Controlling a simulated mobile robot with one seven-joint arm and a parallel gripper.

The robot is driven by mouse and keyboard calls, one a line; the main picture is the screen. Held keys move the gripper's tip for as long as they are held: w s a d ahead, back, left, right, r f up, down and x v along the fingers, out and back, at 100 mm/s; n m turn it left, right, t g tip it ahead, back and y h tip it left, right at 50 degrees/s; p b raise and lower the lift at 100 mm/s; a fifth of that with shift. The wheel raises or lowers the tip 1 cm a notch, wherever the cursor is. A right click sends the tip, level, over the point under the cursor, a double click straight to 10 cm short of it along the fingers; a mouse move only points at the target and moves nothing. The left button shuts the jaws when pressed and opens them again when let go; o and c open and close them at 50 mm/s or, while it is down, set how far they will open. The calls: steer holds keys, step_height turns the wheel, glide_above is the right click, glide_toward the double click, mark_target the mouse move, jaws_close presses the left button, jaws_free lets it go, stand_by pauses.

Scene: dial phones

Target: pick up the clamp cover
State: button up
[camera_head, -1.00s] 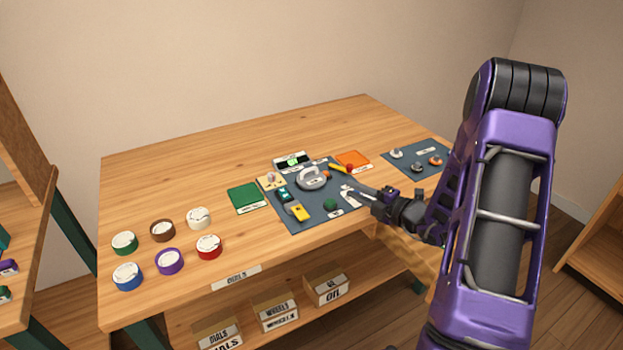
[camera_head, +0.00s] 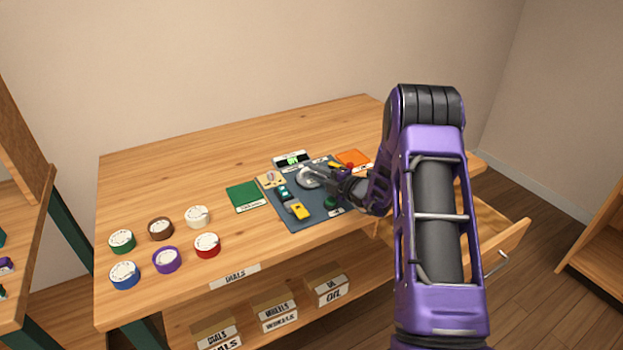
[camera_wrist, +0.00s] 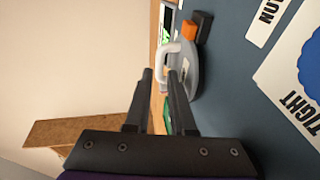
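The clamp cover looks to be the light grey round piece with a raised handle (camera_head: 306,181) on the dark mat. In the wrist view this grey piece (camera_wrist: 193,78) lies just beyond my fingers, with its pale handle in line with the gap between them. My gripper (camera_head: 318,174) is over the mat beside it and covers part of it. In the wrist view my gripper (camera_wrist: 162,76) has its two fingers apart with nothing clearly held. I cannot tell whether a finger touches the handle.
The dark mat (camera_head: 290,218) also bears a yellow tool (camera_head: 299,211) and a green round piece (camera_head: 330,202). A green pad (camera_head: 243,197) lies left of it, an orange pad (camera_head: 352,158) behind. A drawer (camera_head: 505,240) is open at the right.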

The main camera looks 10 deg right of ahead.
steer(key=shift+x, duration=1.05)
steer(key=shift+c, duration=0.2)
jaws_close()
steer(key=shift+r, duration=0.15)
